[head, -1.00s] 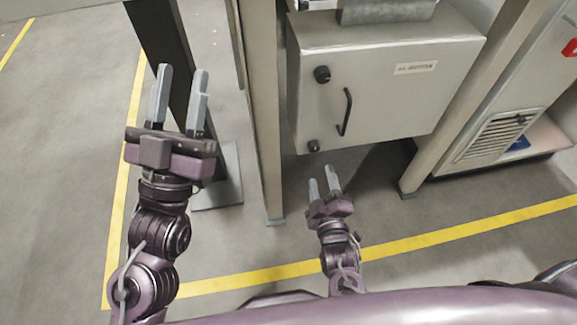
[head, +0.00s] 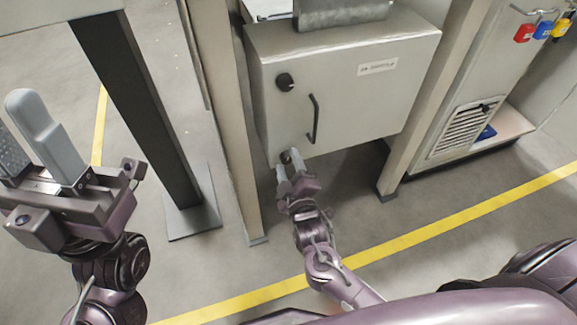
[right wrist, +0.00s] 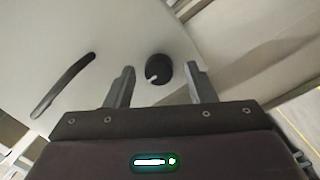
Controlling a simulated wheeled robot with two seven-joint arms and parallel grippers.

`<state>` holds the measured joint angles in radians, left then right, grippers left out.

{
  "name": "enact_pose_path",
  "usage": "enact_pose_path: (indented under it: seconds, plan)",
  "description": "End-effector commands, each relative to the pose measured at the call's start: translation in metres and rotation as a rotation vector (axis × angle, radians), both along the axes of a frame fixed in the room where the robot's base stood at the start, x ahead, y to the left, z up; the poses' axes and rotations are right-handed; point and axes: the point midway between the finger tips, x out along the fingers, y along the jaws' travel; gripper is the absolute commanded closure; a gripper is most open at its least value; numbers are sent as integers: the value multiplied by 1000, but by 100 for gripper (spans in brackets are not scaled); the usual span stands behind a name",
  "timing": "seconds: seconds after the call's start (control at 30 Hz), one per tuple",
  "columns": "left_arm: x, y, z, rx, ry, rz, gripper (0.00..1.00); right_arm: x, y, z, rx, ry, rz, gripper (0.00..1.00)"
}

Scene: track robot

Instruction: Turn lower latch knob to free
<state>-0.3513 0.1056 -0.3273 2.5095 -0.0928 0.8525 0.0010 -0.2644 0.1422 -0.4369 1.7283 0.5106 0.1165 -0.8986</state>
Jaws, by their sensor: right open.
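The lower latch knob (head: 286,156) is a small black round knob at the bottom left corner of the grey cabinet door (head: 350,100). It also shows in the right wrist view (right wrist: 159,67), with a pale mark pointing down-left. My right gripper (head: 290,164) is open at the knob, coming from below. In the right wrist view the knob appears between the two fingertips, with a gap on each side; I cannot tell how deep it sits between them. My left gripper (head: 28,125) is open and empty at the left, away from the cabinet.
An upper black knob (head: 285,82) and a black bar handle (head: 313,118) are on the same door; the handle (right wrist: 64,84) lies left of the knob in the wrist view. Posts (head: 228,130) and (head: 425,110) flank the cabinet. Coloured padlocks (head: 540,30) hang at the right.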

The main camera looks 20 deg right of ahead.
Motion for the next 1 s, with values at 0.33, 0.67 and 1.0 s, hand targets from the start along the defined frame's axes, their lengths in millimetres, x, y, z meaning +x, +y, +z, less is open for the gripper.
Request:
enact_pose_path:
  seconds: [0.33,0.67,1.0]
  plan:
    - [-2,1,1,-5,-11,0,64,2,0,0,0,0,0,57]
    - [-2,1,1,-5,-11,0,64,2,0,0,0,0,0,95]
    - [0,0,5,-1,4,0,64,2,0,2,43,2,1,95]
